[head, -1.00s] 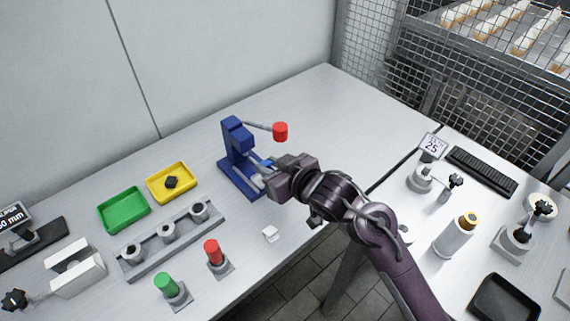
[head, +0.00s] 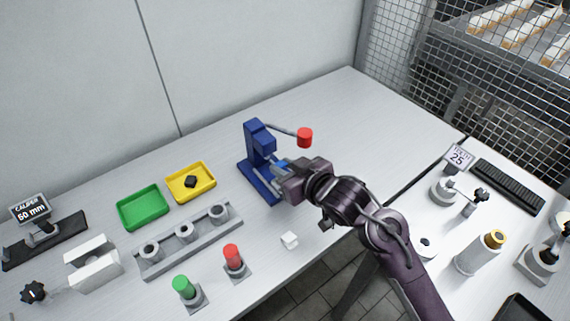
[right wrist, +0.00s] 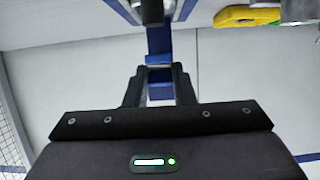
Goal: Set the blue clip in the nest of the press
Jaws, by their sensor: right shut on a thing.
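The blue press (head: 258,140) stands on the bench, with a lever ending in a red knob (head: 305,138). My right gripper (head: 283,170) is at the front right of the press, low over its base. It is shut on the blue clip (head: 281,163), of which only a small lighter-blue part shows in the head view. In the right wrist view the clip (right wrist: 159,60) sits between the two dark fingers, in line with the press column. My gripper and arm hide the nest, so I cannot tell whether the clip touches it. My left gripper is not in view.
To the left are a yellow tray (head: 203,189) with a black piece, a green tray (head: 143,207) and a grey rail (head: 170,255) with several rings. The bench behind the press is clear.

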